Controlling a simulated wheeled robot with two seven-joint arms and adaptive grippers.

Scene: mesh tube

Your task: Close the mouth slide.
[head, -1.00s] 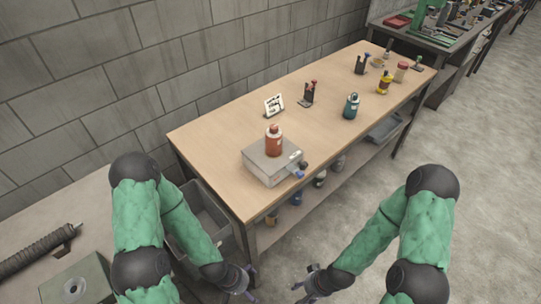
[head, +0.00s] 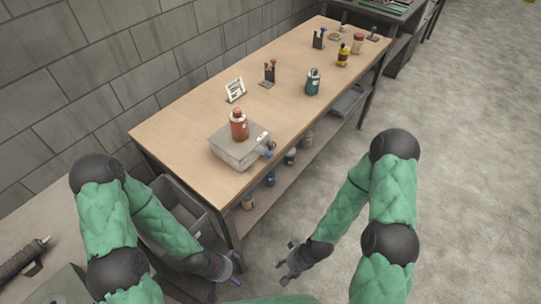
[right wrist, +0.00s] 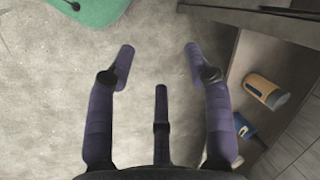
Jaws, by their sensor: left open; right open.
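A dark ribbed tube (head: 20,260) with a pale tip lies on the bench at the lower left of the head view, partly cut off by the frame edge. I cannot make out a mouth slide on it. My left gripper (head: 232,268) is open and empty, low in front of the wooden table's near corner and well right of the tube. My right gripper (head: 284,262) is open and empty to its right, over the floor. In the right wrist view its purple fingers (right wrist: 158,62) are spread apart with only floor between them.
The wooden table (head: 190,105) holds a grey box (head: 232,153) with a red-brown bottle (head: 239,126) on top, a teal bottle (head: 312,84) and small items. A grey bin (head: 178,208) sits between table and left bench. Floor at right is clear.

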